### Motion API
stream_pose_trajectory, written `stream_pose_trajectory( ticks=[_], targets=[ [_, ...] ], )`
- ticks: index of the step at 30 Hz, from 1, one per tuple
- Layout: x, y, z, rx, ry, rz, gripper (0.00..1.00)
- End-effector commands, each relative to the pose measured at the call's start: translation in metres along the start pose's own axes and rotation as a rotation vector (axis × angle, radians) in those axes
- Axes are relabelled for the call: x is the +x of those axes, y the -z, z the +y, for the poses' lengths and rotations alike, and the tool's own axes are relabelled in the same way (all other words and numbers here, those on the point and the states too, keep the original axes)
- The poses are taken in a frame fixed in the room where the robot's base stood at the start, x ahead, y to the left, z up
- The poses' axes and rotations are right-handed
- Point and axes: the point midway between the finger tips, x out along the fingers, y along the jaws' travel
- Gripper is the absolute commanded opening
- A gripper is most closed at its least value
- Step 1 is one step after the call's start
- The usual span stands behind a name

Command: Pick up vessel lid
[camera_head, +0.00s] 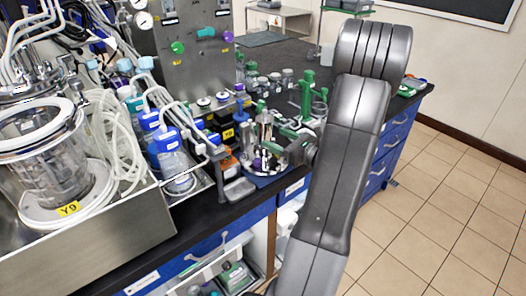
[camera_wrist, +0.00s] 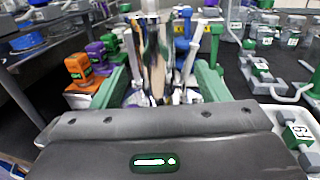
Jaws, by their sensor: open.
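My gripper (camera_head: 279,142) is open over the black bench, with green fingers. In the wrist view my gripper (camera_wrist: 160,72) has one finger on each side of a shiny metal cylinder (camera_wrist: 154,48), with a visible gap on both sides. The cylinder stands upright with thin rods and pale parts around its base, and also shows in the head view (camera_head: 264,124). I cannot tell whether this is the vessel lid or part of it. The gripper body hides what is nearest the wrist camera.
A glass vessel (camera_head: 50,150) labelled Y9 stands in a steel tray at the left, with tubing beside it. Blue-capped bottles (camera_head: 168,145) stand left of the gripper. Orange and purple blocks (camera_wrist: 80,68) are left of the fingers in the wrist view. The floor (camera_head: 440,210) at right is clear.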

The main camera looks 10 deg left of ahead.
Motion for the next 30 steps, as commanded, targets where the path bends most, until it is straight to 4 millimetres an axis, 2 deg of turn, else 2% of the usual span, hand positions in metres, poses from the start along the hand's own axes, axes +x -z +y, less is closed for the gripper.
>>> stream_pose_trajectory(
  ticks=[5,13,17,23,30],
  targets=[
    [0.012,-0.003,0.001,0.0,-0.002,-0.001,0.68],
    [0.049,-0.007,0.005,0.0,-0.002,0.0,0.68],
    [0.056,-0.006,0.004,-0.001,-0.001,0.0,0.68],
    [0.057,-0.006,0.004,-0.001,0.0,0.0,0.68],
    [0.056,-0.006,0.004,0.0,0.0,0.0,0.21]
  ],
)
